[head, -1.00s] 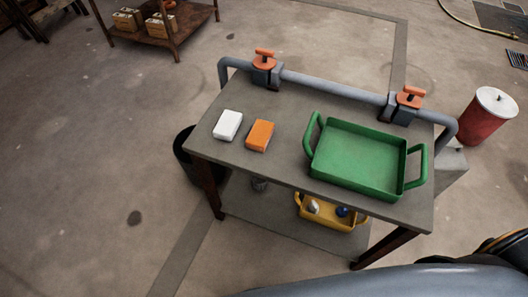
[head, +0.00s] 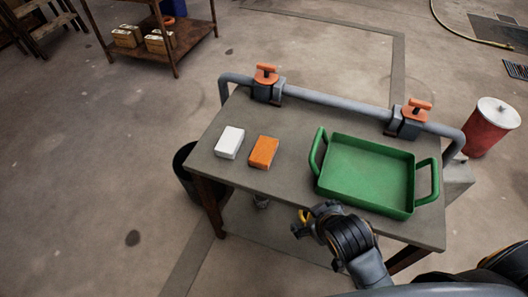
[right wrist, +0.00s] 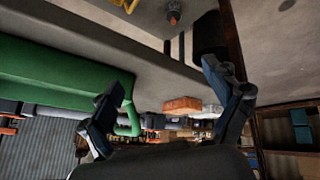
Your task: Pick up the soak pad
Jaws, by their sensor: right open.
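A white block (head: 229,142) and an orange block (head: 264,152) lie side by side on the left part of the grey table top (head: 285,128). I cannot tell by look which is the soak pad. My right gripper (head: 304,222) is at the table's front edge, in front of the green tray and right of the blocks, apart from both. In the right wrist view its two fingers are spread, with nothing between them; the orange block (right wrist: 182,104) and the white block (right wrist: 212,109) show beyond. My left gripper is not in view.
A green tray (head: 365,172) with handles stands on the right of the table. A grey pipe (head: 335,105) with two orange-handled valves runs along the back edge. A red can (head: 490,127) stands beyond the right end. The table around the blocks is clear.

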